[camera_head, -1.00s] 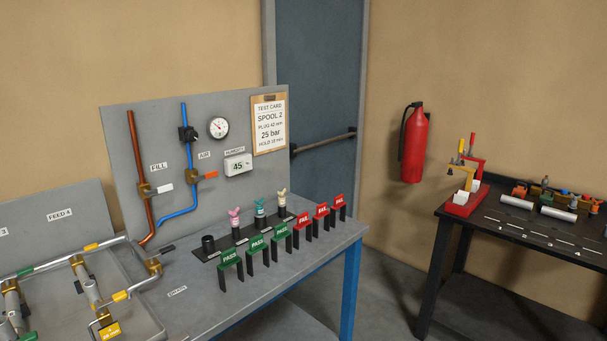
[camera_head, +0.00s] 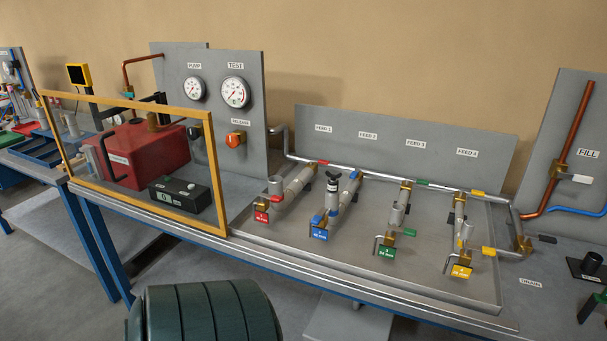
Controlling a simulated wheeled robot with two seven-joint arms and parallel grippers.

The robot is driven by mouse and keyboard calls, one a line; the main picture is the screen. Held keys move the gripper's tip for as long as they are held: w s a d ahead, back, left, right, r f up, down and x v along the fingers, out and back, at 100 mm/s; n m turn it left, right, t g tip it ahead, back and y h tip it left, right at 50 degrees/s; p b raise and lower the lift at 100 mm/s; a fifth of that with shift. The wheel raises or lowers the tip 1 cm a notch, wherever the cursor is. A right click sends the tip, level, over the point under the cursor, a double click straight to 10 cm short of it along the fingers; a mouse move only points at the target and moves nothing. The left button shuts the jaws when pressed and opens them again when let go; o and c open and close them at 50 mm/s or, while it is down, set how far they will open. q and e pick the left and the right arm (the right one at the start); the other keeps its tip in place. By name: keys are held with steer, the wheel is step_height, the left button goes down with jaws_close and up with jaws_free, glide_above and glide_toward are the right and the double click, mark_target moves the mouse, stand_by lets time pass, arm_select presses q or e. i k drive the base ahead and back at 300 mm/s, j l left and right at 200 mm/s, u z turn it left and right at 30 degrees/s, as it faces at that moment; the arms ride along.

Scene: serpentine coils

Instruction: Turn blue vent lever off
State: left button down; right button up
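Several sloping coil lines lie on the grey tray (camera_head: 380,270), tagged red, blue, green and yellow. The blue-tagged line (camera_head: 342,200) is second from the left and carries a blue tag (camera_head: 319,233) at its front end. A small blue lever (camera_head: 318,219) sits just above that tag. Another blue handle (camera_head: 353,177) sits higher on the same line, beside a black-topped fitting (camera_head: 333,183). The levers are too small to tell their exact settings. Neither of my grippers is in view.
A yellow-framed clear guard (camera_head: 219,190) stands left of the tray, before a red box (camera_head: 150,155). Two gauges (camera_head: 235,92) are on the panel behind. A dark green ribbed round object (camera_head: 200,312) is in front of the bench. The floor at left is clear.

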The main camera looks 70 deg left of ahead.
mark_target(320, 215)
steer(key=k+u, duration=0.1)
steer(key=u, duration=1.8)
steer(key=k, duration=0.45)
